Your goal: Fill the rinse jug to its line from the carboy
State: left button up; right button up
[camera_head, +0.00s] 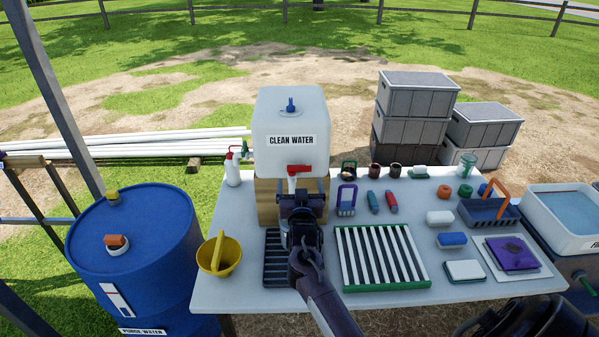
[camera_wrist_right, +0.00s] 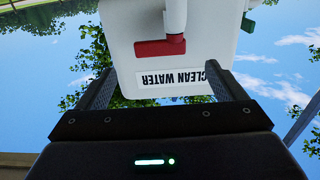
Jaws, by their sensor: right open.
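The white carboy (camera_head: 290,110), labelled CLEAN WATER, stands on a wooden block (camera_head: 266,200) at the back of the table. Its tap has a red lever (camera_head: 299,169) and a white spout (camera_head: 292,184). My right gripper (camera_head: 301,200) is open and empty in front of the block, just below the tap. In the right wrist view, the carboy (camera_wrist_right: 190,40), red lever (camera_wrist_right: 158,47) and spout (camera_wrist_right: 175,15) appear upside down beyond the open fingers. A yellow vessel with a handle (camera_head: 219,256) stands at the table's left. Something pale beside my gripper is mostly hidden; I cannot identify the rinse jug surely.
A black slatted tray (camera_head: 275,272) lies under my right gripper. A striped rack (camera_head: 381,257) is to its right, with several small items beyond. A white bottle (camera_head: 232,170) stands left of the carboy. A blue drum (camera_head: 150,250) is beside the table.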

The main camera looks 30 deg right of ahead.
aim_at(299, 170)
jog(key=p+x, duration=0.1)
jog(key=x, duration=0.5)
jog(key=shift+w+d+p, duration=0.1)
jog(key=shift+w+p, duration=0.15)
jog(key=shift+p, duration=0.05)
jog(key=c, duration=1)
jog(key=shift+f+m+h+b, duration=0.25)
jog(key=shift+m+h+b, duration=0.2)
jog(key=shift+b, duration=0.35)
jog(key=m+g+h+b, duration=0.2)
jog(key=b, duration=0.3)
jog(key=a+m+g+h+b, duration=0.1)
jog(key=m+g+h+b, duration=0.1)
jog(key=b, duration=0.4)
jog(key=a+m+g+h+b, duration=0.1)
jog(key=m+g+h+b, duration=0.1)
jog(key=g+b, duration=0.2)
jog(key=shift+w+f+m+b, duration=0.15)
jog(key=shift+m+b, duration=0.1)
jog(key=shift+b, duration=0.9)
jog(key=shift+a+r+m+g+h+b, duration=0.15)
jog(key=shift+r+m+g+h+b, duration=0.15)
jog(key=shift+g+b, duration=0.55)
jog(key=o, duration=1)
jog(key=shift+r, duration=0.1)
